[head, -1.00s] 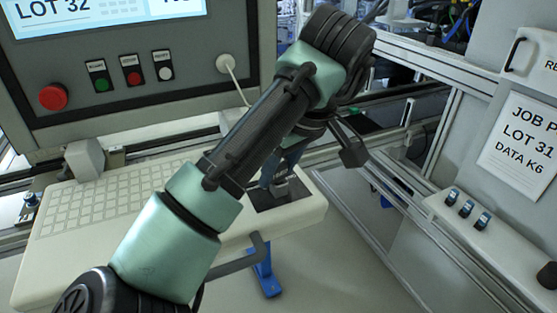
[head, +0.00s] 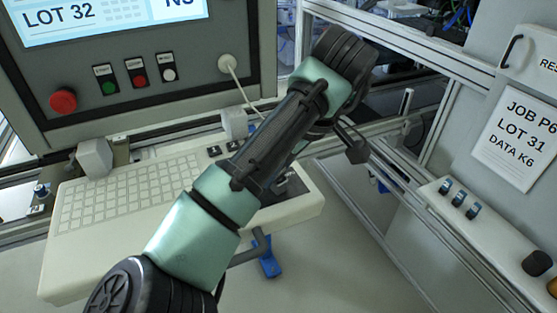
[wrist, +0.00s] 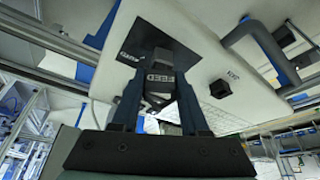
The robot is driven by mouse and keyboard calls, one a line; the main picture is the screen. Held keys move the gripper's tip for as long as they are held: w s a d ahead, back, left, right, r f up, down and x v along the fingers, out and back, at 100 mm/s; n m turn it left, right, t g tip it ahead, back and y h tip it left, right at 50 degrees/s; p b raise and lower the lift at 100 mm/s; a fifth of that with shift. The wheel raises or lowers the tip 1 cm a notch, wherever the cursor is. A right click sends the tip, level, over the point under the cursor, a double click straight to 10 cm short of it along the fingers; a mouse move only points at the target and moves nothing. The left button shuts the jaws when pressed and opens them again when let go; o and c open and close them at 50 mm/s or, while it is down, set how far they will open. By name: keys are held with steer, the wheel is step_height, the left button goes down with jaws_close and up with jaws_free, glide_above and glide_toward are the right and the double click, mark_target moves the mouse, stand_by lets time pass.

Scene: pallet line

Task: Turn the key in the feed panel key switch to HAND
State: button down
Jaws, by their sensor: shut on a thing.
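The key switch sits on a dark square plate (head: 296,188) at the right end of the pale console; my arm hides much of it in the head view. In the wrist view the plate (wrist: 122,42) lies just beyond my fingertips. My gripper (wrist: 158,62) is shut on the key (wrist: 160,78), whose dark head or tag bears FEED upside down. The key's shaft and the switch face are hidden between the fingers. A small label on the plate beside the left finger is too small to read, so the switch position cannot be told.
The console keyboard (head: 120,195) lies left of my arm. Behind stands a panel with a red button (head: 63,101) and a plugged cable (head: 227,64). A bent grey handle (wrist: 240,35) runs close to the plate. Small switches (head: 459,198) line the cabinet ledge at right.

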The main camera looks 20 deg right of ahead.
steer(key=shift+r+n+g+y+p, duration=0.15)
steer(key=shift+n+g+y+p, duration=0.2)
steer(key=shift+n+p, duration=1.4)
jaws_free()
steer(key=shift+m+p, duration=0.4)
steer(key=shift+m, duration=0.15)
steer(key=shift+r+p, duration=3.4)
steer(key=shift+p, duration=1)
